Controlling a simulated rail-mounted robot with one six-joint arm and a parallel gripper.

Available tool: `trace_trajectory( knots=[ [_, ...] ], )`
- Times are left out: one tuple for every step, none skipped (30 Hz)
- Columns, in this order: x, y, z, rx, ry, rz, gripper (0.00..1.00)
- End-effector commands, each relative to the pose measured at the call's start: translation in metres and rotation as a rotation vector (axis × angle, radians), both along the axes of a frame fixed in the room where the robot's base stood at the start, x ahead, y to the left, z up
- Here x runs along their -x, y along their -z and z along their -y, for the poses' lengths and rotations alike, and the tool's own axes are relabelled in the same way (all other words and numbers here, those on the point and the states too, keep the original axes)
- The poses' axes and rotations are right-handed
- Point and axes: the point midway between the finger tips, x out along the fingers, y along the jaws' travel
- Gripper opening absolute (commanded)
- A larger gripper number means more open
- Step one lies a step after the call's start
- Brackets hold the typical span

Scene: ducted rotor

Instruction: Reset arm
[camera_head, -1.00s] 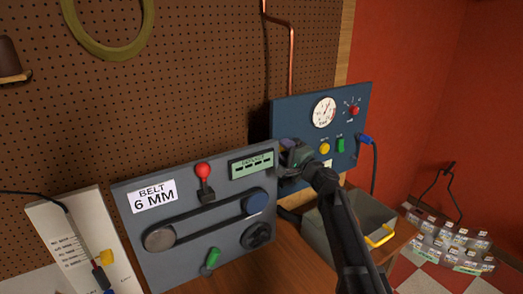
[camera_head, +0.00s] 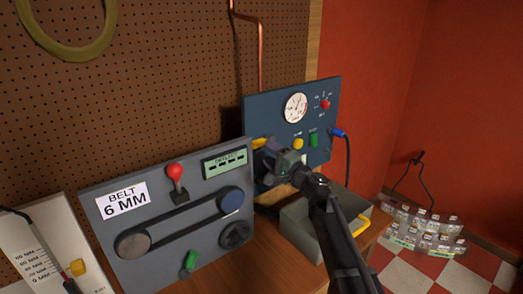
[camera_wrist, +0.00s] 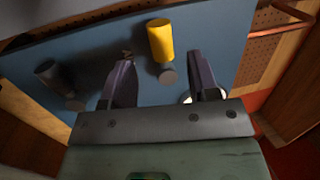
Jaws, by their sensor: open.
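My gripper (camera_head: 266,146) is open and empty, in front of the left part of the blue gauge panel (camera_head: 322,100). In the wrist view my two dark fingers (camera_wrist: 160,70) point at the blue panel's face. A yellow cylindrical knob (camera_wrist: 160,40) shows between and beyond the fingers, with no clear contact. A yellow piece (camera_head: 258,143) also shows beside my gripper in the head view. A dark grey knob (camera_wrist: 48,70) is left of the fingers. My arm covers part of the bench and the grey bin (camera_head: 298,226).
The grey belt panel (camera_head: 110,258), with a red-topped lever (camera_head: 175,172) and a green handle (camera_head: 191,260), stands left of my gripper. The bin has a yellow handle (camera_head: 360,225). A blue plug (camera_head: 338,132) and cable are at the blue panel's right. Pegboard is behind.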

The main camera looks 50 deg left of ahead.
Motion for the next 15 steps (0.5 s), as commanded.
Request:
trace_trajectory(
  knots=[
    [0.001,0.006,0.016,0.0,0.002,0.0,0.55],
    [0.002,0.007,0.024,0.0,0.002,0.0,0.55],
    [0.002,0.009,0.032,0.0,0.001,0.0,0.55],
    [0.001,0.01,0.038,0.0,0.002,0.0,0.55],
    [0.001,0.01,0.043,0.0,0.002,0.0,0.55],
    [0.001,0.011,0.048,0.0,0.001,0.0,0.55],
    [0.001,0.011,0.05,0.0,0.0,0.0,0.55],
    [0.001,0.011,0.051,0.0,0.0,0.0,0.55],
    [0.0,0.011,0.052,0.0,-0.001,0.0,0.55],
    [0.0,0.01,0.052,0.0,-0.001,0.0,0.55],
    [0.0,0.01,0.052,0.0,-0.001,0.0,0.55],
    [0.0,0.01,0.051,0.0,-0.001,0.0,0.55],
    [0.0,0.01,0.051,0.0,-0.001,0.0,0.55],
    [0.0,0.01,0.051,0.0,-0.001,0.0,0.55],
    [0.0,0.01,0.051,0.0,-0.001,0.0,0.55]
  ],
)
